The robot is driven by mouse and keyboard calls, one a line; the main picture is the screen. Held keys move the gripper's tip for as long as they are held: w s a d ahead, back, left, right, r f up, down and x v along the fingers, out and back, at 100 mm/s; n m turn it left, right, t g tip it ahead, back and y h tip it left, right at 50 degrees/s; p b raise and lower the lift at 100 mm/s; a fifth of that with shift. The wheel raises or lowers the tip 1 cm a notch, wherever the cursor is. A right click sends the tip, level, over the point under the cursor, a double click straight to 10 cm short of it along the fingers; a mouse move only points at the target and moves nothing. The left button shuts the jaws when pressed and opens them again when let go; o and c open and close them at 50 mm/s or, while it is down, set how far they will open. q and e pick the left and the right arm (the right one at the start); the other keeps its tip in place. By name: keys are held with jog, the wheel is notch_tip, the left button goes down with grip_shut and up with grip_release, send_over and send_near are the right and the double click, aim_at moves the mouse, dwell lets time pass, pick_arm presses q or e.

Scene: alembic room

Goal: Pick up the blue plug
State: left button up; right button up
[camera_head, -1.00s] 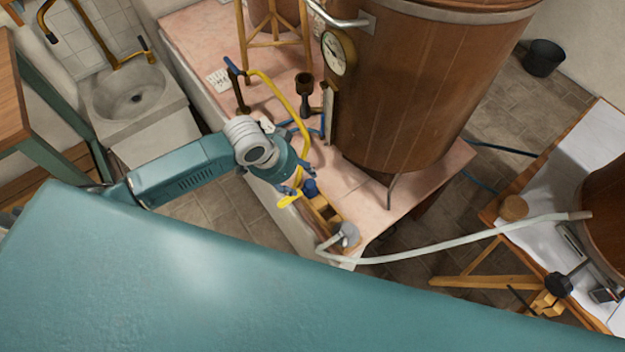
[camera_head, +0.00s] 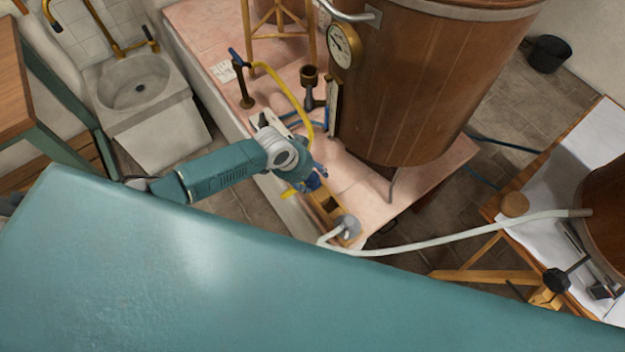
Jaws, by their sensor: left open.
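The blue plug (camera_head: 312,182) shows as a small dark-blue patch at the wooden rack (camera_head: 325,204) near the front edge of the pink tiled ledge. My left gripper (camera_head: 309,180) is right at the plug and overlaps it in the picture. Its fingers are open, small and partly hidden by the wrist. I cannot tell whether they touch the plug. My right gripper is not in view.
A large wooden vat (camera_head: 420,80) with a dial stands just behind the rack. A yellow hose (camera_head: 291,92) loops beside my left gripper. A pale hose (camera_head: 440,242) runs right from a grey fitting (camera_head: 345,228). A sink (camera_head: 140,88) is at the left.

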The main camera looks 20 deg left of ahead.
pick_arm(q)
jog(key=c, duration=1.2)
jog(key=shift+r, duration=0.15)
